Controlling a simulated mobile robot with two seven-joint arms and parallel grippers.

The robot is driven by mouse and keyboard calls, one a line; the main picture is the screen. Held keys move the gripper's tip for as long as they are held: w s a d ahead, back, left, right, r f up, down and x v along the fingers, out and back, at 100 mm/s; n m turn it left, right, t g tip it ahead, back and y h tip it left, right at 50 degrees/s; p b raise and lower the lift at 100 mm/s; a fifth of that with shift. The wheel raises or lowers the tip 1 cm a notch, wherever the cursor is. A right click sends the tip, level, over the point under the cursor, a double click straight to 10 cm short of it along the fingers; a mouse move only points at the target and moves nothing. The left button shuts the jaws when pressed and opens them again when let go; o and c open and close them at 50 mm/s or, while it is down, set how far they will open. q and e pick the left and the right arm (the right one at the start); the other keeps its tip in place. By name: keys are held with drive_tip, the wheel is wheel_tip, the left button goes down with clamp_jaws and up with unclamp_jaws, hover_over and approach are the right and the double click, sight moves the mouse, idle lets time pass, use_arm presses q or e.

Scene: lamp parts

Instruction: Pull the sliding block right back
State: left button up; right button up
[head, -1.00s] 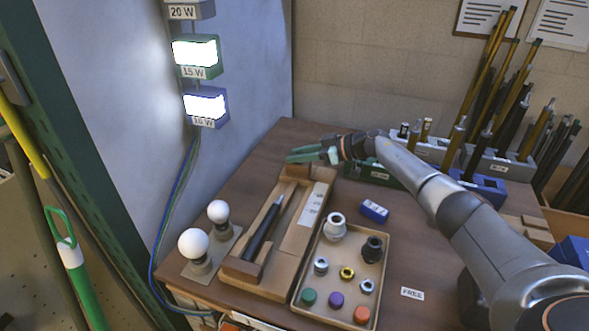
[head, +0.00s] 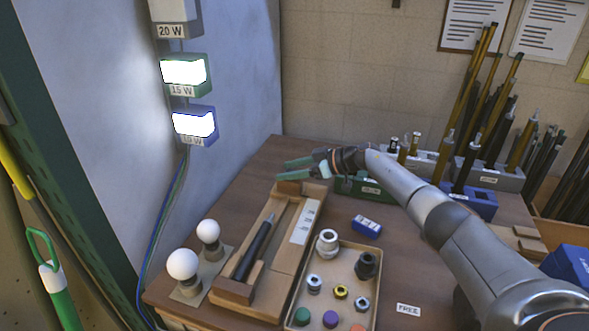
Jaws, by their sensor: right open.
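A long wooden fixture (head: 268,258) lies on the table with a dark pen-shaped rod (head: 254,250) in its channel. A brown block (head: 288,187) sits at its far end, and another wooden block (head: 236,290) sits at its near end by the rod. I cannot tell for certain which is the sliding block. My right gripper (head: 287,169) has green fingers, parted and empty, pointing left just above and behind the far block. Whether it touches that block is unclear. My left gripper is not in view.
Two white bulbs (head: 183,264) stand left of the fixture. A tray (head: 284,318) of sockets and coloured caps lies to its right, with a small blue box (head: 367,227) behind it. Racks of rods (head: 482,175) stand at the back right. Lit lamp boxes (head: 194,124) hang on the left wall.

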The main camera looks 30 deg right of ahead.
use_arm(q)
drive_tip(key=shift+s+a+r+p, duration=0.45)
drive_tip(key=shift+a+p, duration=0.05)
drive_tip(key=shift+p, duration=0.45)
use_arm(e)
drive_tip(key=v, duration=1.2)
drive_tip(key=shift+s+d+r, duration=0.15)
drive_tip(key=shift+s+r, duration=0.05)
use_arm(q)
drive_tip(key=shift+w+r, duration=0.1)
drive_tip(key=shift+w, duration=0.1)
